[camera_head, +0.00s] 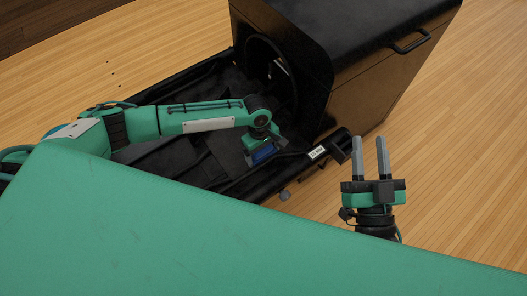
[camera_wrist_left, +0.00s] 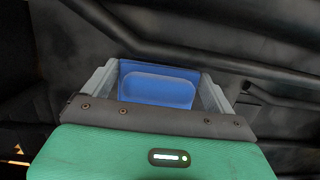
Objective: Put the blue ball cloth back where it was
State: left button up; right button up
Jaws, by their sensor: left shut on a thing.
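The blue ball cloth (camera_head: 264,153) is at the end of my left arm in the head view, mostly covered by the gripper. It shows as a flat blue piece (camera_wrist_left: 157,90) in the left wrist view. My left gripper (camera_wrist_left: 160,85) is shut on it, one finger at each side. It is over the black tray part of the ball return (camera_head: 205,160); I cannot tell whether the cloth touches the surface under it. My right gripper (camera_head: 371,158) is open and empty, pointing up to the right of the ball return, its two fingers apart.
The ball return's tall dark housing (camera_head: 375,75) stands at the back right, with a round black opening (camera_head: 272,75) facing the tray. A black bracket with a white label (camera_head: 318,152) sticks out at the tray's right end. Wooden floor (camera_head: 470,130) is clear at the right.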

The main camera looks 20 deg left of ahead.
jog(key=shift+r, duration=0.25)
pick_arm(q)
jog(key=shift+f, duration=0.6)
dwell(0.3)
jog(key=shift+s+f, duration=0.1)
jog(key=shift+f, duration=0.15)
pick_arm(e)
jog(key=shift+s, duration=0.15)
